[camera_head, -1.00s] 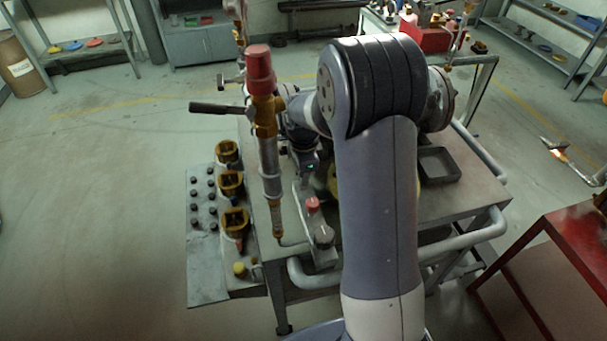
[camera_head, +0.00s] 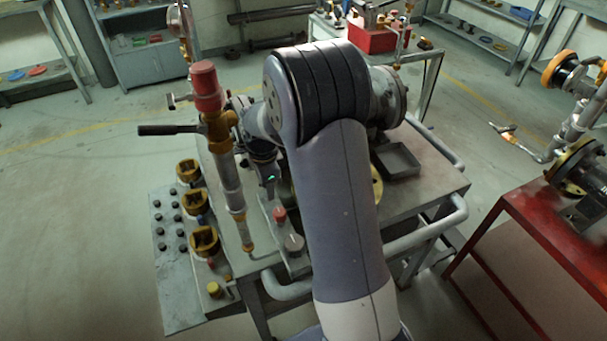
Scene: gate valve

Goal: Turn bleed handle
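A black lever handle (camera_head: 168,129) sticks out to the left from a brass valve body on an upright pipe (camera_head: 228,180). A red cap (camera_head: 207,82) tops this pipe. A shorter T-shaped handle (camera_head: 182,100) shows just above and behind the lever. I cannot tell for sure which of these is the bleed handle. My arm reaches over the grey bench, and its wrist, with a small green light, is just right of the pipe. My gripper's fingers are not clearly visible, so their opening cannot be told. The lever shows no contact with my arm.
The grey bench (camera_head: 425,165) has pipe rails along its right side and a dark tray (camera_head: 397,160) on top. A red table (camera_head: 520,240) with pipework stands at right. Floor at left is open.

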